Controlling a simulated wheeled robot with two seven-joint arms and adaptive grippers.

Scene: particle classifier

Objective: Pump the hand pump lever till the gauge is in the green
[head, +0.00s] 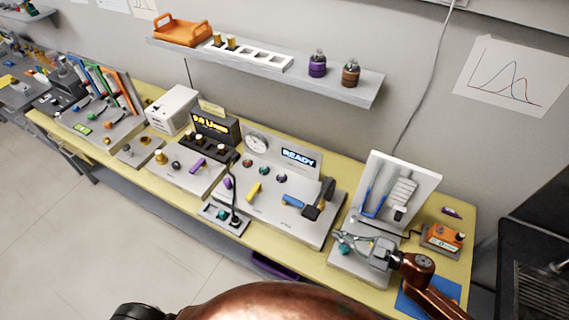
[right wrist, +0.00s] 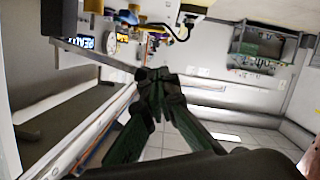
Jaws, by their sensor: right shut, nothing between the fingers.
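The panel with the round white gauge (head: 256,143) stands mid-bench, and the gauge also shows sideways in the right wrist view (right wrist: 110,45). The needle and any green band are too small to read. A black upright lever (head: 325,194) stands at the panel's right end beside a blue handle (head: 293,201); I cannot tell for sure which part is the pump lever. My right gripper (head: 342,238) is shut and empty, right of the black lever and apart from it, over the base of a white stand. Its closed fingers fill the middle of the right wrist view (right wrist: 152,76). My left gripper is not in view.
A lit READY display (head: 299,157) sits beside the gauge. The white upright board (head: 425,176) with blue tongs stands close behind my right gripper. A teal knob (head: 344,250) lies just below its fingers. An orange device (head: 443,238) is farther right. A shelf (head: 360,92) overhangs the bench.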

